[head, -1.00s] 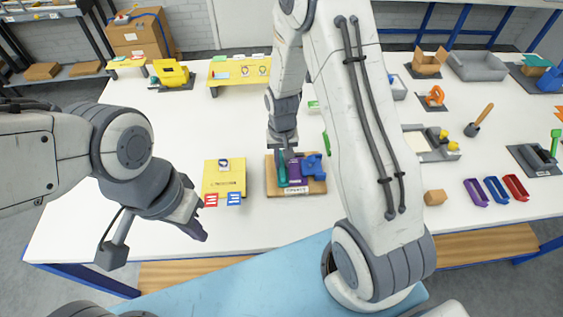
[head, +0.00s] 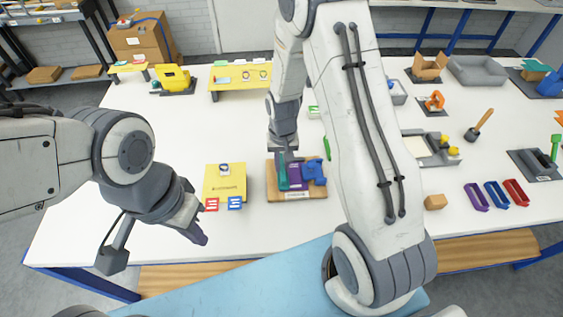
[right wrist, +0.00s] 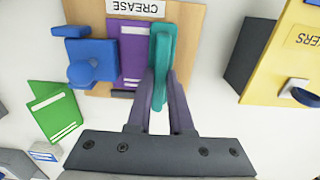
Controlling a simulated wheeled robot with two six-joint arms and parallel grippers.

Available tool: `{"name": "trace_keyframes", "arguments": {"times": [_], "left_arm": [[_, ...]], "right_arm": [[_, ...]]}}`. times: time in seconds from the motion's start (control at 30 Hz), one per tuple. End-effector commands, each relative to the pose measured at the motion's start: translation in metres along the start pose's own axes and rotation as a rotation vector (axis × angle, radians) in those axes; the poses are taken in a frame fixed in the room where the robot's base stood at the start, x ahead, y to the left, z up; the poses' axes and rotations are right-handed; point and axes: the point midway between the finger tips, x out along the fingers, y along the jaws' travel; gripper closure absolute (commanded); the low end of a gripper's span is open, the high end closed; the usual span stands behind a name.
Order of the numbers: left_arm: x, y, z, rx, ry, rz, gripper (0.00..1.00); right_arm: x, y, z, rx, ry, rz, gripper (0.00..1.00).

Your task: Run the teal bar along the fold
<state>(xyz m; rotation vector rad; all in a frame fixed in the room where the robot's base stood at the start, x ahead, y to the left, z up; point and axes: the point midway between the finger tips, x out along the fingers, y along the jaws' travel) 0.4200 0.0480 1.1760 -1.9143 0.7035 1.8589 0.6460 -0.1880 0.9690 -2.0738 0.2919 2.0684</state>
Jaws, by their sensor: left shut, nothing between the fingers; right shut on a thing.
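The teal bar (right wrist: 162,55) is held in my right gripper (right wrist: 160,88), whose fingers are shut on its near end. It also shows in the head view (head: 282,173). The bar lies lengthwise along the right edge of a purple card (right wrist: 133,52) in the right wrist view, over the wooden board (right wrist: 190,40) labelled CREASE. I cannot tell whether it presses on the card; the fold itself is hidden or too small to see. A blue block with a knob (right wrist: 90,62) sits beside the card. My left gripper (head: 200,228) is shut and empty, left of the board.
A yellow stand (head: 225,183) with red and blue tags in front is left of the board. A green card (right wrist: 55,110) lies on the table nearby.

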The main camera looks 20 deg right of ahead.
Motion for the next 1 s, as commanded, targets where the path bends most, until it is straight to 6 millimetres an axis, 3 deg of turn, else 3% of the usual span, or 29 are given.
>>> {"name": "trace_keyframes", "arguments": {"times": [1.0], "left_arm": [[-0.001, 0.0, 0.0, 0.0, 0.0, 0.0, 1.0]], "right_arm": [[0.001, 0.0, 0.03, -0.001, -0.005, 0.001, 1.0]]}}
